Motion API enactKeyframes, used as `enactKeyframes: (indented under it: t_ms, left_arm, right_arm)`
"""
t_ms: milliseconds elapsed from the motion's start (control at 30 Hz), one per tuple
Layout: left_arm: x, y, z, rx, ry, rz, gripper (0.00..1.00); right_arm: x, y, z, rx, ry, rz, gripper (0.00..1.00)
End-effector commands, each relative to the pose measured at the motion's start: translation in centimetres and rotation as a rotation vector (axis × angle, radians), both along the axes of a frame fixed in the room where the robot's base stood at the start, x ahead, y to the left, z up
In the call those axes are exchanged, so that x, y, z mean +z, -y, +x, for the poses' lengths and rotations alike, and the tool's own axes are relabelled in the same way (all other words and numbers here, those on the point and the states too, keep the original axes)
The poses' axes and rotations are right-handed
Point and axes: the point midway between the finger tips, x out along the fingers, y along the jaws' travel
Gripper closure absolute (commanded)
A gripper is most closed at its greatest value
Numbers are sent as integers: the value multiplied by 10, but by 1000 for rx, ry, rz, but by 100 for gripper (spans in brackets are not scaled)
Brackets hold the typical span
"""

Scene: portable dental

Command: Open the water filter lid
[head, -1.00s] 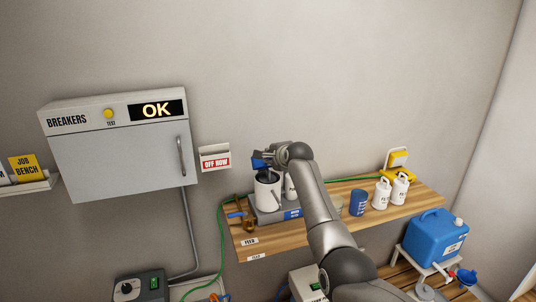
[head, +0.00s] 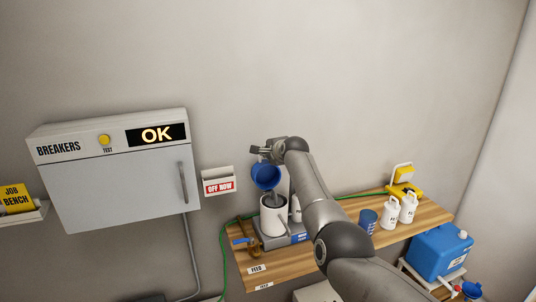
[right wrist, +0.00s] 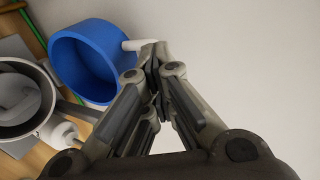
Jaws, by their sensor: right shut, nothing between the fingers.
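The water filter (head: 272,221) is a white canister on the wooden shelf, with its top uncovered and its dark inside showing. Its round blue lid (head: 266,176) stands tipped up above the rim, hollow side facing out. In the right wrist view the lid (right wrist: 90,60) shows a short white tab at its edge, and the open canister (right wrist: 20,100) is at lower left. My right gripper (head: 262,150) is at the lid's upper edge. Its fingers (right wrist: 154,62) are shut and empty beside the white tab; I cannot tell whether they touch it. My left gripper is not in view.
A blue cup (head: 367,221) and white bottles (head: 390,215) stand farther right on the shelf (head: 425,216). The wall above the filter is clear.

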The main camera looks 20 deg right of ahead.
Motion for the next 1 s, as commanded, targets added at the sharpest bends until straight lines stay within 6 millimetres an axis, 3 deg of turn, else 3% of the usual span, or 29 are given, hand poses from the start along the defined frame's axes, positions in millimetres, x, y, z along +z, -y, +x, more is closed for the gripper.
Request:
enactKeyframes:
  t_ms: [33,267,667,1000]
  left_arm:
    - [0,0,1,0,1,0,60]
    - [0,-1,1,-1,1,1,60]
    - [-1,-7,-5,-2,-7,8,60]
    - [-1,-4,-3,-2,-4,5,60]
  right_arm:
    - [-9,0,-2,1,-16,1,97]
    - [-10,0,-2,1,-18,1,69]
    - [-10,-1,-3,2,-19,2,69]
    - [-3,-1,-17,3,-19,3,69]
